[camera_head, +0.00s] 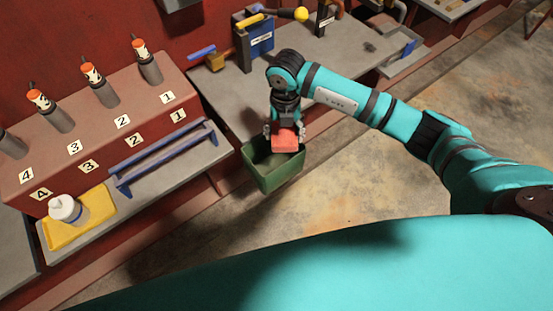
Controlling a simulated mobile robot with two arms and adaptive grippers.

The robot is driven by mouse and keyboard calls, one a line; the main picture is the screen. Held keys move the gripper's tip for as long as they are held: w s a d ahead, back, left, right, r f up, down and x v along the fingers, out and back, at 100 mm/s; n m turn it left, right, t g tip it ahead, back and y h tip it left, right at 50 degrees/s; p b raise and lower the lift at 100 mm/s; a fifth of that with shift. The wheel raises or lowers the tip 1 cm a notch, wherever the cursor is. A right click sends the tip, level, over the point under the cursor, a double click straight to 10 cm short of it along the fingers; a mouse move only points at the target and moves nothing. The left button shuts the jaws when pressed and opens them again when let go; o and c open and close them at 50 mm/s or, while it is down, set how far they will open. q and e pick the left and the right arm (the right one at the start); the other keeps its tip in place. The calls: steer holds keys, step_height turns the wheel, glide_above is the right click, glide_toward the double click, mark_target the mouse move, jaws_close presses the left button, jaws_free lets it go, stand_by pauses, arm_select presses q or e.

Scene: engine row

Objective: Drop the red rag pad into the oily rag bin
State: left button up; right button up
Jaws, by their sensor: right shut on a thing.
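The red rag pad (285,140) is held in my right gripper (285,127), which points downward and is shut on it. The pad hangs over the open top of a green bin (275,177), which I take as the oily rag bin. From this angle the pad overlaps the bin's far part, and I cannot tell whether it is above the rim or slightly inside. My left gripper is not in view.
A red block with several numbered spark-plug-like parts (92,72) stands at the left. A blue rail (160,155) runs along the bench ledge beside the bin. A white bottle (68,208) stands on a yellow tray (95,222). A blue box (257,40) stands behind. Open floor (400,190) lies to the right.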

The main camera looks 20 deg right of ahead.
steer(key=m, duration=0.3)
steer(key=w+m, duration=0.1)
steer(key=m, duration=0.1)
steer(key=shift+a+r, duration=0.35)
steer(key=m, duration=0.3)
steer(key=shift+w+a+p, duration=0.1)
steer(key=shift+w+p, duration=0.2)
arm_select(q)
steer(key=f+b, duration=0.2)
steer(key=b, duration=0.1)
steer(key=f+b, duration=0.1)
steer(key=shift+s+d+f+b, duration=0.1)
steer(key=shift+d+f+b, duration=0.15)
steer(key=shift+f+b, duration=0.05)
arm_select(e)
step_height(320, 180, down, 6)
steer(key=shift+r, duration=0.1)
steer(key=o, duration=1.2)
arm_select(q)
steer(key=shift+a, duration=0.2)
arm_select(e)
steer(key=shift+o, duration=0.2)
steer(key=shift+r, duration=0.1)
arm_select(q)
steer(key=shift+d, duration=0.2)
arm_select(e)
step_height(320, 180, up, 12)
steer(key=shift+f, duration=0.1)
